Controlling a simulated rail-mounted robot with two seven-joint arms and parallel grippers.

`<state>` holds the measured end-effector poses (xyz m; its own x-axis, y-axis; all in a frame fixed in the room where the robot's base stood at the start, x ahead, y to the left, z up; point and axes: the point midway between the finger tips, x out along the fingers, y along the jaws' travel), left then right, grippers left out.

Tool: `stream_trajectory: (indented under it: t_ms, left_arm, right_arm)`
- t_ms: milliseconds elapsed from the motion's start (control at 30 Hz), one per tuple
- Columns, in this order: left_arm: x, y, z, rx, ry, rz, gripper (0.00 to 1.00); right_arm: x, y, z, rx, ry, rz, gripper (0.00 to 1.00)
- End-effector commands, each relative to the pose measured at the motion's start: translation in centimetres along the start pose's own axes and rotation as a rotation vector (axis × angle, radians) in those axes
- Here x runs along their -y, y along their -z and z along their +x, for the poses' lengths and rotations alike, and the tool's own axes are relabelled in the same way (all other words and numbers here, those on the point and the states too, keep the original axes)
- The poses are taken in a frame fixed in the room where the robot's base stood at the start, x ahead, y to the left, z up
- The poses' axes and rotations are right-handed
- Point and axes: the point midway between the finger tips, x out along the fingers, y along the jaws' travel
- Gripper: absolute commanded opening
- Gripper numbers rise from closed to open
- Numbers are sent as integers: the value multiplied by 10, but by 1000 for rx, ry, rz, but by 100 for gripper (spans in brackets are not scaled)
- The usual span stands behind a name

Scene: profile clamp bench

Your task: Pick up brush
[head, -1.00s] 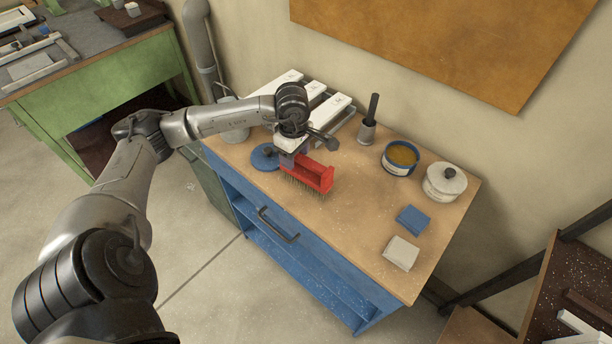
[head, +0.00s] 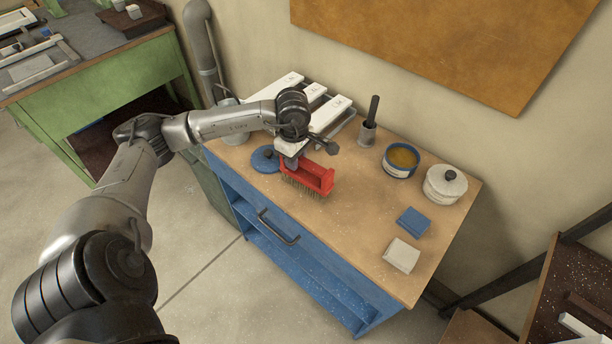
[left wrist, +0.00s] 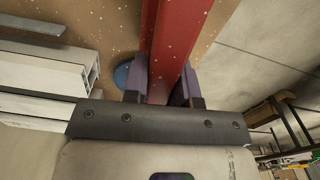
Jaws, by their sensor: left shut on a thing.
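The brush (head: 316,178) has a red body with pale bristles pointing down. It is at the front left part of the blue bench's wooden top in the head view. My left gripper (head: 292,163) is above its left end and shut on it. In the left wrist view the red brush body (left wrist: 168,40) runs between the two purple-grey finger pads of the gripper (left wrist: 163,82). I cannot tell whether the bristles touch the bench top. My right gripper is not in view.
On the bench top (head: 350,225) are a blue disc (head: 264,159), white profiles (head: 328,113), a dark-handled tool in a holder (head: 368,133), an open tin (head: 400,160), a lidded white pot (head: 445,185), a blue block (head: 413,221) and a white block (head: 402,255). The bench's middle is clear.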

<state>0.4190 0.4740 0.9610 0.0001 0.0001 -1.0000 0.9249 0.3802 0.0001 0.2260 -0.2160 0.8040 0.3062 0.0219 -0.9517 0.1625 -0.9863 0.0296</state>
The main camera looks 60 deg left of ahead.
Motion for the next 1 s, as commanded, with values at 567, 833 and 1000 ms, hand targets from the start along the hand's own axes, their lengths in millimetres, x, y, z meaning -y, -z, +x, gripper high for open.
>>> stream_trajectory:
  t_ms: [567,833,1000]
  left_arm:
    - [-1,0,-47,0,-6,0,2]
    - [18,-57,-79,5,-4,6,2]
    - [27,-83,-95,5,-3,4,2]
  right_arm:
    - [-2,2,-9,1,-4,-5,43]
    - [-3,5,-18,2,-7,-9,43]
    - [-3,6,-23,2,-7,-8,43]
